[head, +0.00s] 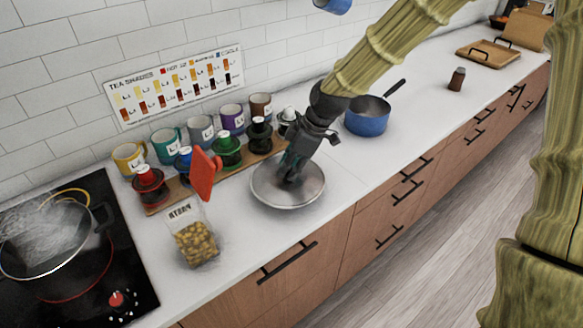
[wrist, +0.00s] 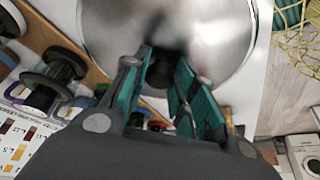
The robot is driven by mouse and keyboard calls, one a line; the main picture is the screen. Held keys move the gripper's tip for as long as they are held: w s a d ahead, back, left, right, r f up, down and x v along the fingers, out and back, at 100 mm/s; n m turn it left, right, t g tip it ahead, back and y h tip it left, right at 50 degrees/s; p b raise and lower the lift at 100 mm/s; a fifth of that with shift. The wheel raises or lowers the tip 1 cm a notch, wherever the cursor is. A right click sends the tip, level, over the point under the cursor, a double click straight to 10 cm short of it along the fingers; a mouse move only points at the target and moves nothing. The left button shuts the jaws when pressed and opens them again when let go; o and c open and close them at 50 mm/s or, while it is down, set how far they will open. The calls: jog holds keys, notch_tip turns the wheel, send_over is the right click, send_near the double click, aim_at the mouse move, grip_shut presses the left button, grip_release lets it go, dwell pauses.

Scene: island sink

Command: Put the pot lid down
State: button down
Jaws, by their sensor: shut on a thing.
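The pot lid (head: 288,193) is a round silver metal disc over the white counter, close to its front edge. It also fills the upper middle of the wrist view (wrist: 215,35). My gripper (head: 291,172) points down at the lid's centre from above. In the wrist view its teal-padded fingers (wrist: 170,85) are closed around the dark knob of the lid. I cannot tell whether the lid's rim touches the counter.
A steaming pot (head: 50,240) stands on the black cooktop (head: 120,270) at left. A bag of yellow pieces (head: 195,240) is left of the lid. Mugs (head: 166,143) and colored holders (head: 228,152) line the back. A blue saucepan (head: 367,118) stands right. Bare counter lies between lid and saucepan.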

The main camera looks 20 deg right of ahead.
jog(key=shift+w+d+f, duration=0.2)
jog(key=shift+w+d, duration=0.25)
jog(key=shift+w, duration=0.35)
jog(key=shift+s+f+p, duration=0.15)
jog(key=shift+f+p, duration=0.2)
jog(key=shift+f, duration=0.05)
jog(key=shift+f+p, duration=0.4)
jog(key=shift+f, duration=0.9)
jog(key=c, duration=1.1)
grip_release()
jog(key=shift+f, duration=0.1)
jog(key=shift+c, duration=0.2)
jog(key=b+v, duration=0.2)
jog(key=v, duration=1)
jog(key=shift+a, duration=0.1)
